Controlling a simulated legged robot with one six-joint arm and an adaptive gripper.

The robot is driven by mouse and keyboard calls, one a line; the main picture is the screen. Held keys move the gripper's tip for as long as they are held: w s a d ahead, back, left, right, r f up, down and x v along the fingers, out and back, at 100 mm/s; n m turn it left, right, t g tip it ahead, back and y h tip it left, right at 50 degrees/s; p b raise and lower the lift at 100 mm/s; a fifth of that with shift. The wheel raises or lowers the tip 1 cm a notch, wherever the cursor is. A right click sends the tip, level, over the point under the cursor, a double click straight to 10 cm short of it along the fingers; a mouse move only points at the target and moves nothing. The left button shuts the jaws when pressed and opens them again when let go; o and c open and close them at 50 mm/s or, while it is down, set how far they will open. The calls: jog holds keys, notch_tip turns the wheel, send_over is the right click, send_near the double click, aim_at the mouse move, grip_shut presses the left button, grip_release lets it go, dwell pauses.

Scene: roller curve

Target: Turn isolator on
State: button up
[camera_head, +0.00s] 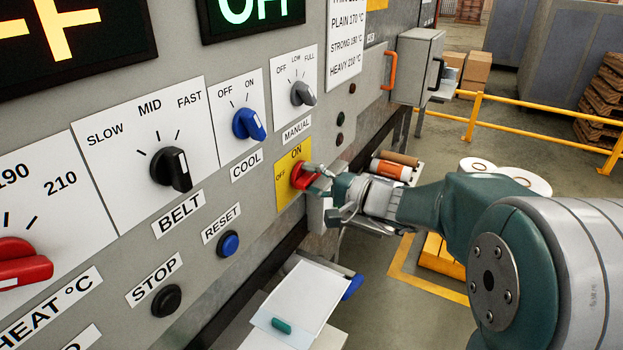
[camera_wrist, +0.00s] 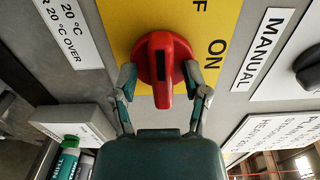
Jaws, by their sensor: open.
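The isolator is a red rotary knob (camera_wrist: 163,52) on a yellow plate (camera_wrist: 225,22) marked OFF and ON. My gripper (camera_wrist: 160,74) is open, with one finger on each side of the bar. Small gaps seem to show, so contact is unclear. In the head view the red knob (camera_head: 298,178) is partly hidden behind my gripper (camera_head: 318,180), and the yellow plate (camera_head: 284,193) shows around it.
The blue COOL knob (camera_head: 249,124), black BELT knob (camera_head: 171,169) and blue RESET button (camera_head: 228,244) are on the same panel, left of my gripper. A grey LOW/FULL knob (camera_head: 303,93) is above. A shelf with rolls (camera_head: 390,169) lies behind my gripper.

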jog(key=shift+c, duration=0.3)
jog(key=shift+d, duration=0.1)
grip_shut()
jog(key=shift+m, duration=0.4)
jog(key=m, duration=0.4)
jog(key=shift+f, duration=0.1)
jog(key=m, duration=0.4)
jog(key=shift+s, duration=0.1)
jog(key=m, duration=0.5)
jog(key=shift+m, duration=2)
